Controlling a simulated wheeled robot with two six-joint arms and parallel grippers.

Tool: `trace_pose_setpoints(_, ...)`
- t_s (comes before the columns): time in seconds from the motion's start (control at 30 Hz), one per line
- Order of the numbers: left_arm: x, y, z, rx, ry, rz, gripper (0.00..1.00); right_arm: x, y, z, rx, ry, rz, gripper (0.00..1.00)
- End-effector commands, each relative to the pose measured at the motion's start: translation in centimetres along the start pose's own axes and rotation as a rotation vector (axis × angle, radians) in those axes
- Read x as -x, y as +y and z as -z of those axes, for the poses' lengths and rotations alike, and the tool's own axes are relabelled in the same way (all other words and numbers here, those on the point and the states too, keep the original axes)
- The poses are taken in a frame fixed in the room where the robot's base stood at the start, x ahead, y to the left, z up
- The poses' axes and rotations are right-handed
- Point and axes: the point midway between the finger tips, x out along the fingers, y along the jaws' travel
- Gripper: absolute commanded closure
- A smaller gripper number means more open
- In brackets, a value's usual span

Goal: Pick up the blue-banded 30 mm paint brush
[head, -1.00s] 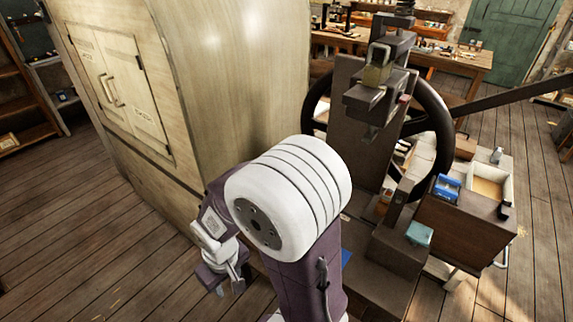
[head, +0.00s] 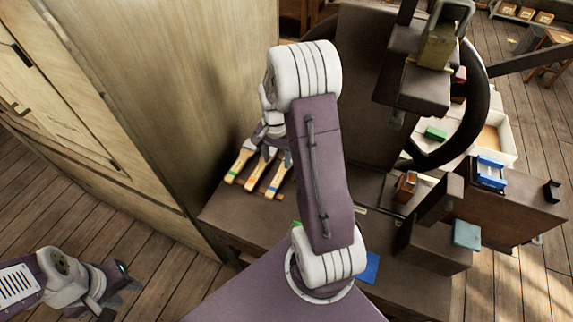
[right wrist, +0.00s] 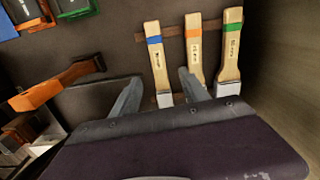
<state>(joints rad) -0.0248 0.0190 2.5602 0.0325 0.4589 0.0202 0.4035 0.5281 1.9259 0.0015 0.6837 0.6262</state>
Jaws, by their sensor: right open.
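The blue-banded brush (right wrist: 157,58) lies with two others on a dark surface in the right wrist view, at the left of the row, its handle upward in the picture. In the head view it is the rightmost brush (head: 275,180). My right gripper (right wrist: 158,88) is open, with its fingers apart. The lower metal end of the blue-banded brush shows between them, nearer the right finger; I cannot tell the height gap. In the head view the right gripper (head: 265,135) is partly hidden by my arm. My left gripper (head: 122,283) hangs low at the left, away from the brushes.
The orange-banded brush (right wrist: 194,45) and green-banded brush (right wrist: 231,45) lie close beside it. An orange-handled tool (right wrist: 55,87) lies to the left. A large pale cabinet (head: 165,90) stands close left of the brushes. The dark press (head: 355,90) rises to the right.

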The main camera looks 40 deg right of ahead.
Motion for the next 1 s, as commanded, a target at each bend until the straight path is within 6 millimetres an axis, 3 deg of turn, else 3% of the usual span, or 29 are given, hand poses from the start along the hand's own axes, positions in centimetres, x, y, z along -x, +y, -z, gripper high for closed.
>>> trace_pose_setpoints(0.1, -0.1, 0.0, 0.0, 0.000, 0.000, 0.000, 0.64, -0.5, 0.4, 1.2, -0.070, -0.005, -0.005, 0.47)
trace_pose_setpoints(0.33, -0.2, 0.0, 0.0, 0.000, 0.000, 0.000, 0.64, -3.6, 0.4, 1.1, -0.065, -0.006, -0.006, 0.47)
trace_pose_setpoints(0.57, -0.2, 0.0, 0.0, 0.000, 0.000, 0.000, 0.64, -4.8, 0.3, 1.0, -0.063, -0.005, -0.005, 0.47)
trace_pose_setpoints(0.8, -0.2, 0.0, 0.0, 0.000, 0.000, 0.000, 0.64, -8.9, 0.2, 0.8, -0.062, -0.005, -0.005, 0.47)
trace_pose_setpoints(1.0, -0.2, 0.0, 0.0, 0.000, 0.000, 0.000, 0.64, -9.5, 0.1, 0.9, -0.062, -0.002, -0.003, 0.47)
